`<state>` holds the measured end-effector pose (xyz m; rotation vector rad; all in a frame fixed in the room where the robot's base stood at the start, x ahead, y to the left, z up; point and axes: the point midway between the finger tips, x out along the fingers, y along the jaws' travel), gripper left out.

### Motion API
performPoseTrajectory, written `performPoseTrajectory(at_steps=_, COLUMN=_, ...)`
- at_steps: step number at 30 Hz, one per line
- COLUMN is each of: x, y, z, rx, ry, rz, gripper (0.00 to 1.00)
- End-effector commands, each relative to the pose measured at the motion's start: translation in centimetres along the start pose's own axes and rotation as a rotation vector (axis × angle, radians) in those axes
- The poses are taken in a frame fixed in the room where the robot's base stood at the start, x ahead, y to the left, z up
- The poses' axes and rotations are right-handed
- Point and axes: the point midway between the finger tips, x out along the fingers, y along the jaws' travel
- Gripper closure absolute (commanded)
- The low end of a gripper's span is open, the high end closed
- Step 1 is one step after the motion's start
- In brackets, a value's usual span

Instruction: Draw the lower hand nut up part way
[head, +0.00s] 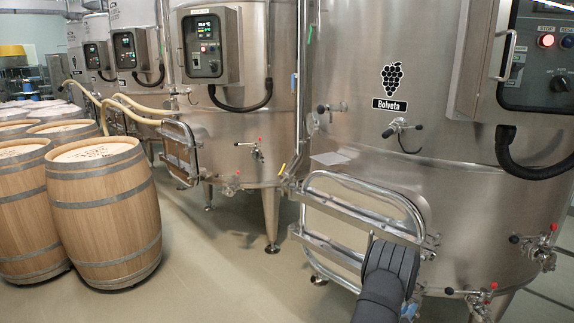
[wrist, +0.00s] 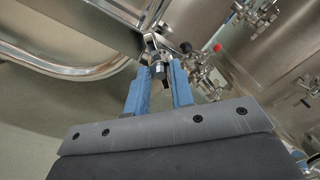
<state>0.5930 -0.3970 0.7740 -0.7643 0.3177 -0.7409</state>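In the wrist view, my gripper (wrist: 159,86) has two blue fingers standing apart. A small metal nut or bolt end with a dark tip (wrist: 157,69) shows between the fingertips, at the end of a metal bar of the vat door. A gap seems to show on each side of it, and I see no clear contact. The door belongs to the large steel vat marked Bolveta (head: 350,130).
Valves with red knobs (head: 478,300) stick out low on the vat, right of my wrist; another valve (head: 540,245) is further right. A control box (head: 540,55) hangs above. Wooden barrels (head: 103,210) stand at left. The floor (head: 215,270) between is clear.

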Motion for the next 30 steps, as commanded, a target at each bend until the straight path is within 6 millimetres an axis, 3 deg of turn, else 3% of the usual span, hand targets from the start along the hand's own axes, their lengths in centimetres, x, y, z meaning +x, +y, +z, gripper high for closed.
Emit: performPoseTrajectory(at_steps=30, x=-7.6, y=0.0, z=0.0, rx=0.000, ry=-0.001, rz=0.000, gripper=0.78)
